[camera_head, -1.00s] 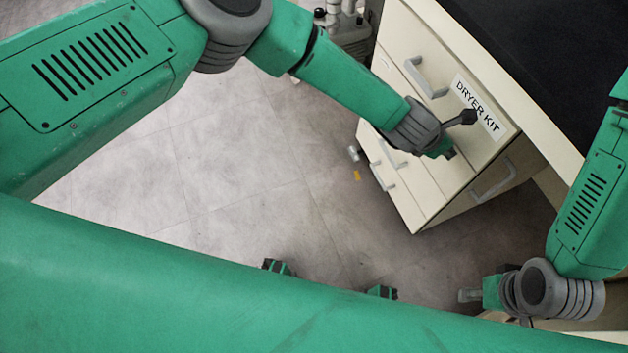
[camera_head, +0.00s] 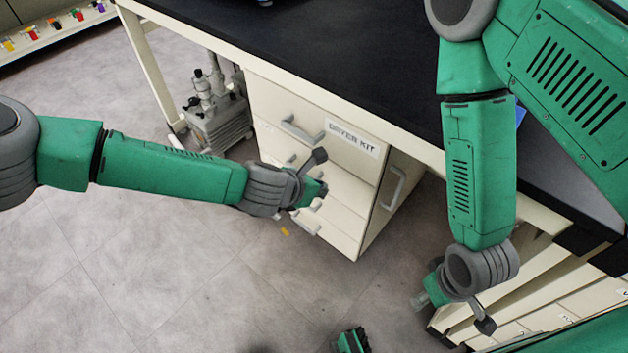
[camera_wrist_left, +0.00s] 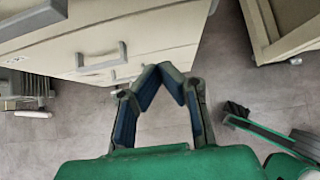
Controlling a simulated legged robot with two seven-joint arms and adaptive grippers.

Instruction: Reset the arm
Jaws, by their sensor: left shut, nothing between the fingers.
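My left arm (camera_head: 165,172) reaches in from the left over the floor. My left gripper (camera_head: 318,192) is in front of the drawer cabinet (camera_head: 368,222) labelled "DRYER KIT". In the left wrist view its fingers (camera_wrist_left: 163,70) meet at the tips with nothing between them. The cabinet drawers (camera_wrist_left: 115,45) show behind the fingers; I cannot tell the exact gap. My right arm (camera_head: 480,170) hangs down in front of the bench at the right. My right gripper (camera_head: 418,301) is low and small, and its finger state is unclear.
A dark bench top (camera_head: 330,60) runs above the cabinet. A grey pump (camera_head: 215,120) stands on the floor left of the cabinet. More drawers (camera_head: 530,315) are at the lower right, close to my right gripper. The floor (camera_head: 180,270) at left is clear.

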